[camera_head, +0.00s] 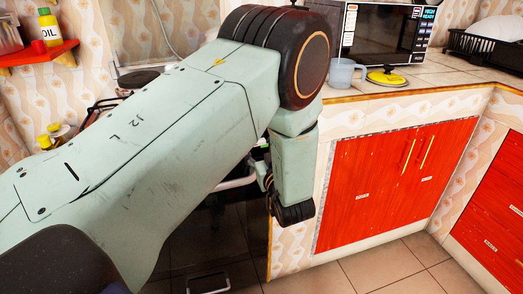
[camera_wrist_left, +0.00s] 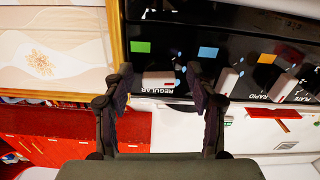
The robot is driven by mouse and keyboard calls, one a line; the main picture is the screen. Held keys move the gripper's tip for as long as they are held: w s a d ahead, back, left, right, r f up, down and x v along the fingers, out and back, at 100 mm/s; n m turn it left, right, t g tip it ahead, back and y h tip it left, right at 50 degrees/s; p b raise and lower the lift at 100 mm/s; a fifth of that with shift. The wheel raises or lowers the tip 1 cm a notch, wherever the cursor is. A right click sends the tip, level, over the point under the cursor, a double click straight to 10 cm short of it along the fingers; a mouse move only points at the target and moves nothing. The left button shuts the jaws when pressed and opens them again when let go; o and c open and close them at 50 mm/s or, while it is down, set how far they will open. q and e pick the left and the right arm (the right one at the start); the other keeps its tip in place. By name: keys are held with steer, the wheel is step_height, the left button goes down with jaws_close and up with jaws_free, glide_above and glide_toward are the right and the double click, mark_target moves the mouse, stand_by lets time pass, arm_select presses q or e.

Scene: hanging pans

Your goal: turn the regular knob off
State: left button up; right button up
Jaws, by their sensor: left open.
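The regular knob (camera_wrist_left: 160,79) is a pale knob with a red mark on the black stove panel. It shows in the left wrist view, above the upside-down word REGULAR. My left gripper (camera_wrist_left: 162,85) is open, with one dark finger on each side of the knob. I cannot tell whether the fingers touch it. In the head view my left arm crosses the picture and its dark wrist end (camera_head: 293,211) hangs beside the counter's end. The arm hides most of the stove there. My right gripper is not in view.
Red cabinet doors (camera_head: 385,185) stand beside my wrist.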

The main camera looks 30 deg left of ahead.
arm_select(q)
steer(key=shift+w+a+r, duration=0.15)
steer(key=shift+a+r, duration=0.05)
steer(key=shift+w+f, duration=0.1)
steer(key=shift+c, duration=0.2)
steer(key=shift+c, duration=0.8)
steer(key=c, duration=1)
steer(key=shift+o, duration=0.2)
